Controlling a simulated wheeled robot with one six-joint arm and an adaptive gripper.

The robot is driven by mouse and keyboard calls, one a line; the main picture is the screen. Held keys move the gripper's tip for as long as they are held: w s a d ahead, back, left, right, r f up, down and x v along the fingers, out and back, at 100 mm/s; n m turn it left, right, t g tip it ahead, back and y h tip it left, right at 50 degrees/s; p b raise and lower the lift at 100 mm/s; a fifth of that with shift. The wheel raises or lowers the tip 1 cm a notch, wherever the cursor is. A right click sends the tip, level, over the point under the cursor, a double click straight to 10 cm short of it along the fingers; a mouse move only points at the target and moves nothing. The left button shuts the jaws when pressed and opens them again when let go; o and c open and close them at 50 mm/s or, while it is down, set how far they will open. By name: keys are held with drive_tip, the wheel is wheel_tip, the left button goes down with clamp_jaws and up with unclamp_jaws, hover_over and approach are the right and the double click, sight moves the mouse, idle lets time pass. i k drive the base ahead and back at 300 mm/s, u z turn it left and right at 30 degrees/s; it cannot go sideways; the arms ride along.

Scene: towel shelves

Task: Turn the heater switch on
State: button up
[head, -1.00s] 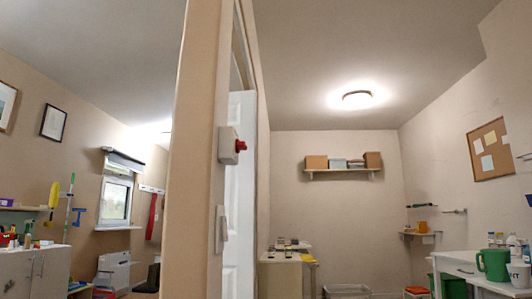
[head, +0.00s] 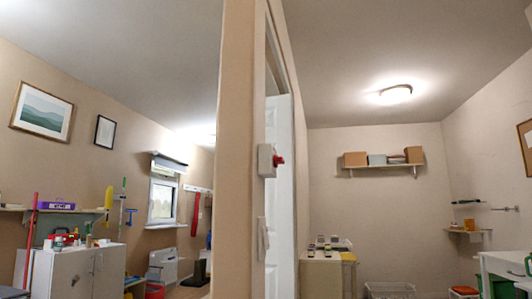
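A white switch box (head: 266,160) with a red knob (head: 278,160) is mounted on the end of the dividing wall, near the middle of the head view. A white plate (head: 262,238), like a light switch, is below it on the same wall end. I cannot tell which of them is the heater switch, or whether either is on. No heater can be made out for sure. My gripper is not in view.
The dividing wall (head: 239,150) stands close, with a white door (head: 280,190) behind its edge. At left are a grey cabinet (head: 75,270) and a window (head: 162,200). At right are a wall shelf (head: 383,166), a low cabinet (head: 320,275) and a white table (head: 505,264).

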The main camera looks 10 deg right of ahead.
sight(277, 161)
drive_tip(key=z, duration=0.7)
drive_tip(key=i, duration=1.2)
drive_tip(key=u, duration=0.2)
